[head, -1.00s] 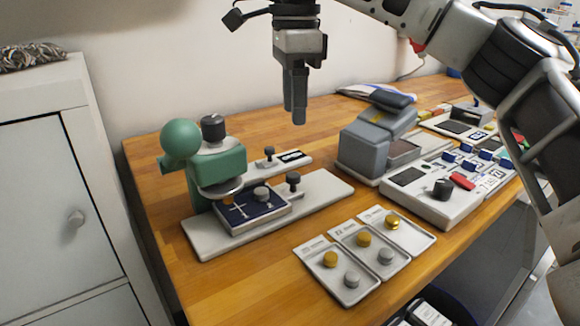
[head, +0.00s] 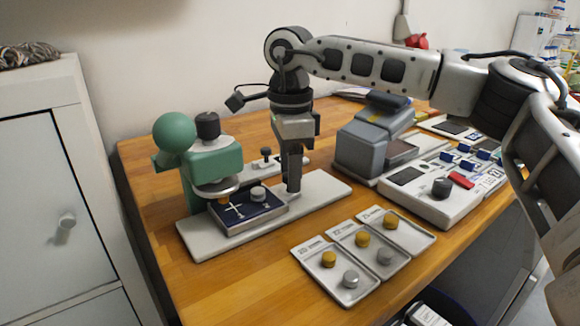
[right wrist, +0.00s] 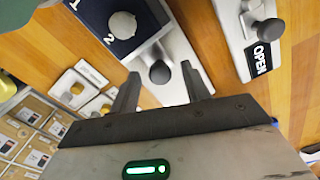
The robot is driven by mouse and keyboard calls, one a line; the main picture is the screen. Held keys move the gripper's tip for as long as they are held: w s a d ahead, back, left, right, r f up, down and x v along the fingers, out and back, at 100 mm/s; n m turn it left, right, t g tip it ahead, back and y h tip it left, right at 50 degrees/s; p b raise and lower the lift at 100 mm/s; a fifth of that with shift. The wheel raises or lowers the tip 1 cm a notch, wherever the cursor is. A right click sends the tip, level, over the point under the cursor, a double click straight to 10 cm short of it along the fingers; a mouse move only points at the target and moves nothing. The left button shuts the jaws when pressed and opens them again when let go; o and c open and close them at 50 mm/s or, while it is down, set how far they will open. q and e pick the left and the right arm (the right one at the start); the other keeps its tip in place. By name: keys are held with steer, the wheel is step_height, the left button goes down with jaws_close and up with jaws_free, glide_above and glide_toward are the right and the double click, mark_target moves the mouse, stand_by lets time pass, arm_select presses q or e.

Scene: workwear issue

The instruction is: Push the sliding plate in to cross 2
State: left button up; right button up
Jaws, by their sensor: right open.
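The sliding plate (head: 238,216) is dark navy with white crosses, on the pale base (head: 325,187) of the green press (head: 215,163). Its far-left part is under the press head. A silver button (head: 258,194) sits on it; in the right wrist view the silver button (right wrist: 122,25) lies by the mark "2" on the plate (right wrist: 98,10). A gold piece (head: 222,201) shows under the press. My right gripper (head: 294,190) is low at the plate's right end. It is open, its fingers on either side of the dark knob (right wrist: 160,72), which is hidden in the head view. My left gripper is out of view.
Three trays with gold and silver buttons (head: 350,278) lie in front. A grey device (head: 362,150) and a control panel (head: 430,200) stand to the right. Bare wood lies front left.

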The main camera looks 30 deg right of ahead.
mark_target(265, 195)
jaws_close()
steer(key=shift+s+a, duration=0.2)
steer(key=shift+a, duration=1.05)
steer(key=shift+s+a, duration=0.15)
steer(key=shift+a, duration=1.05)
jaws_free()
steer(key=shift+a, duration=0.15)
steer(key=shift+r, duration=0.1)
step_height(265, 195, up, 16)
steer(key=p, duration=0.2)
